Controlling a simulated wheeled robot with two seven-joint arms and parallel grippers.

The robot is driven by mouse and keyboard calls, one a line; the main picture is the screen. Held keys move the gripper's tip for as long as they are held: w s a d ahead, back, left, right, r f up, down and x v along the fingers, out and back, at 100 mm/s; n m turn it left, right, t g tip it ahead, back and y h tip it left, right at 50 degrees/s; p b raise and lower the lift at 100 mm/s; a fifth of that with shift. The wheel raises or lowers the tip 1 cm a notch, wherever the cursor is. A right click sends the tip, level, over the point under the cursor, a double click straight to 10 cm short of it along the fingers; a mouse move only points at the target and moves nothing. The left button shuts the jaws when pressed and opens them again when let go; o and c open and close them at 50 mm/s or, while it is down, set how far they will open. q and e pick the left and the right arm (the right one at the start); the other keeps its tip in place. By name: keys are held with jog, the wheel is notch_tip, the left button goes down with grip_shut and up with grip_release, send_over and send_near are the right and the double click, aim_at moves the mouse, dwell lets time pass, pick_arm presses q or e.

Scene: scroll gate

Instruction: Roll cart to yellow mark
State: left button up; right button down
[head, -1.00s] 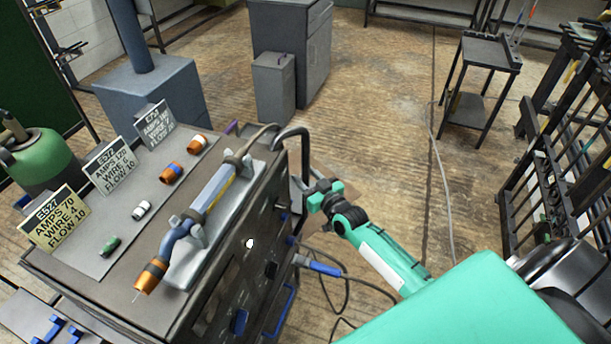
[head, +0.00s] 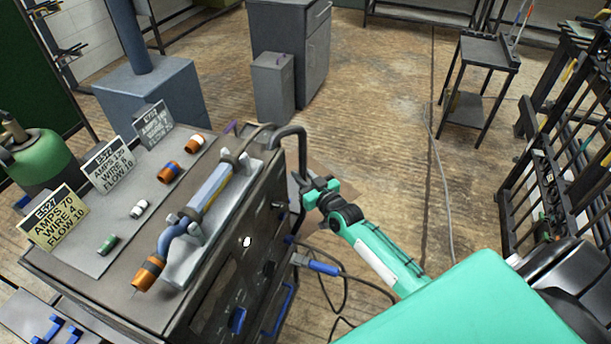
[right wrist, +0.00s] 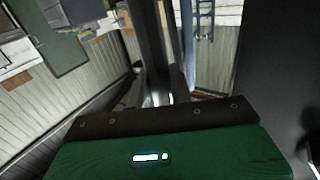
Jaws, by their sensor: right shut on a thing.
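The cart (head: 60,268) is a dark grey box-like cabinet at the left of the head view, with a flat top. A black curved handle (head: 302,150) rises at its right rear corner. My right gripper (head: 309,188) is shut on this handle, low on its upright part. In the right wrist view a dark upright bar (right wrist: 152,45) runs up from my gripper; its exact contact is hard to see. A welding torch (head: 205,195) with an orange nozzle lies in a cradle on the cart top. No yellow floor mark shows. My left gripper is out of view.
Number cards (head: 108,165) and several small nozzles stand on the cart top. A blue-grey pedestal (head: 150,95), a grey bin (head: 273,88) and a cabinet (head: 315,60) stand behind. A black side table (head: 480,60) and rack are at right. The middle floor (head: 390,150) is mostly open.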

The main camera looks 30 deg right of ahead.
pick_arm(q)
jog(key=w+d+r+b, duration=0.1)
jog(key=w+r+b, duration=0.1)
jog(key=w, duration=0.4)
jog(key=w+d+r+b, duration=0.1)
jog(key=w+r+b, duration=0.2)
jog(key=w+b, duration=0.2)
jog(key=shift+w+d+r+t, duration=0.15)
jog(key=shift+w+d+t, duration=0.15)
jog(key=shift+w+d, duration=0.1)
pick_arm(e)
jog(key=w+a, duration=1.9)
jog(key=w, duration=0.1)
jog(key=shift+w+f, duration=0.25)
jog(key=shift+f, duration=0.1)
jog(key=shift+a, duration=0.1)
jog(key=c, duration=1.3)
grip_release()
jog(key=shift+c, duration=0.2)
jog(key=shift+o, duration=0.2)
jog(key=shift+a+r, duration=0.15)
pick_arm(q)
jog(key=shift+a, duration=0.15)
pick_arm(e)
jog(key=shift+r, duration=0.1)
jog(key=shift+d, duration=0.3)
